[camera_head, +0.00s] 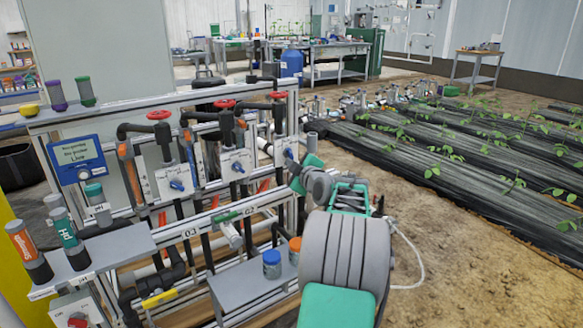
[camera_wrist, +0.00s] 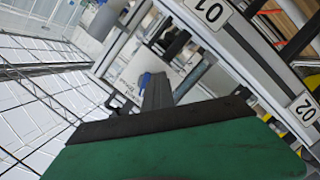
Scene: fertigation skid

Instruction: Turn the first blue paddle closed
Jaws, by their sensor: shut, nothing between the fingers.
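Three white plates on the skid each bear a small blue paddle. The rightmost blue paddle (camera_head: 289,153) is beside my gripper in the head view; the middle blue paddle (camera_head: 237,166) and the left blue paddle (camera_head: 177,185) are farther left. My gripper (camera_head: 295,166) is shut and empty, its tip close to the rightmost plate. In the wrist view, the shut fingers (camera_wrist: 157,90) point at a white plate, and a bit of blue paddle (camera_wrist: 146,78) shows at their tip, partly hidden. I cannot tell whether they touch it.
Red handwheels (camera_head: 158,115) and grey pipes stand above the plates. Number tag 01 (camera_wrist: 210,10) and tag 02 (camera_wrist: 303,108) sit on the frame rail. A low shelf with jars (camera_head: 271,264) stands in front. Bare soil lies right of my arm.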

